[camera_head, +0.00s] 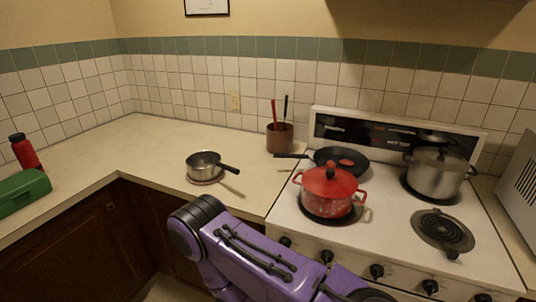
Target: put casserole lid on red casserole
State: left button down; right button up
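The red casserole (330,204), with speckled sides and two side handles, stands on the front left burner of the stove. A red casserole lid (318,184) with a round knob is on top of it and appears to cover the opening. I cannot tell whether it is fully seated at the rim. Neither gripper shows in the head view. A purple link of one of my arms is at the bottom centre, in front of the stove and counter edge.
A black frying pan (343,158) is behind the casserole, and a lidded steel pot (437,174) is at the back right. The front right burner (441,230) is bare. A small saucepan (204,165) and a utensil crock (280,137) stand on the counter.

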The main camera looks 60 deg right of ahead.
aim_at(331, 182)
jog(key=i, duration=2.15)
jog(key=z, duration=3.65)
